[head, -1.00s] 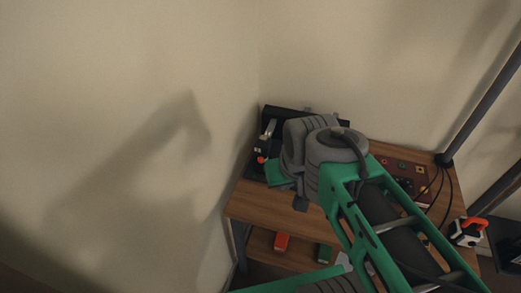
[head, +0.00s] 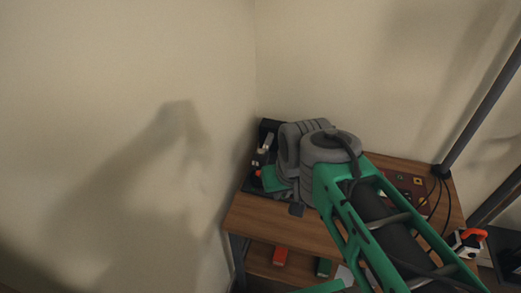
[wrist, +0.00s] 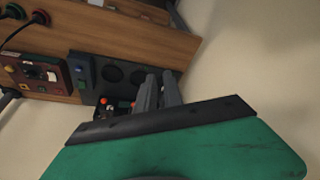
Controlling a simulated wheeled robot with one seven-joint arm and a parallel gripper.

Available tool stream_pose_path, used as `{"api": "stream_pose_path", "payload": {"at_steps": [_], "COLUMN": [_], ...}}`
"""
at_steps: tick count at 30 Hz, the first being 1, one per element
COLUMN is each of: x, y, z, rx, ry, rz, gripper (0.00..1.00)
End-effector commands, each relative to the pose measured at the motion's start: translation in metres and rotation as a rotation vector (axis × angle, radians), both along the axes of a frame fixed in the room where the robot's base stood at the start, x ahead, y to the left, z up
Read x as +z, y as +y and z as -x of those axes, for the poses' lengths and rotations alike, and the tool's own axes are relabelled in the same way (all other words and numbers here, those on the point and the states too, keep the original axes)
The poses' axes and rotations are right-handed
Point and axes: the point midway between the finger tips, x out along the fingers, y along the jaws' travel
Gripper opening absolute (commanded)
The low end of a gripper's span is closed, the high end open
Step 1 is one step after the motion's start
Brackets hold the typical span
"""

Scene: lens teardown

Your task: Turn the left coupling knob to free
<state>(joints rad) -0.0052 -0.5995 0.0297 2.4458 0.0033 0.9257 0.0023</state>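A black device (head: 250,186) stands at the back left of the wooden table. It carries a pale lever (head: 264,143) and an orange-red part (head: 258,173). My arm covers much of it in the head view. In the wrist view its dark panel (wrist: 93,92) shows two round dark parts and small orange-red pieces (wrist: 103,101). I cannot tell which part is the left coupling knob. My gripper (wrist: 160,76) has two grey fingers with a narrow gap, nothing visible between them. They overlap the panel's right part; contact is unclear. Its fingertips are hidden in the head view.
A brown-red control panel (wrist: 50,75) with knobs and a cable stands beside the device. Walls close in behind and left of the table (head: 285,228). A red block (head: 280,256) and a green block (head: 324,267) lie on the lower shelf. A dark post (head: 480,108) rises at right.

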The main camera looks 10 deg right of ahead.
Motion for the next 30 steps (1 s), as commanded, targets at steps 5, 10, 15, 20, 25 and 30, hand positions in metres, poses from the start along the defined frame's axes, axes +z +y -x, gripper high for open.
{"api": "stream_pose_path", "payload": {"at_steps": [5, 10, 15, 20, 25, 30], "x": [0.029, 0.024, -0.014, -0.042, -0.057, -0.088], "y": [-0.004, -0.009, -0.015, -0.018, -0.018, -0.017], "z": [-0.077, -0.172, -0.248, -0.279, -0.283, -0.282], "rx": [-0.061, -0.14, -0.217, -0.257, -0.262, -0.26], "ry": [0.09, 0.197, 0.29, 0.334, 0.343, 0.345], "rz": [-0.016, -0.033, -0.042, -0.046, -0.045, -0.045], "gripper": [0.27, 0.41, 0.49, 0.49, 0.49, 0.49]}}
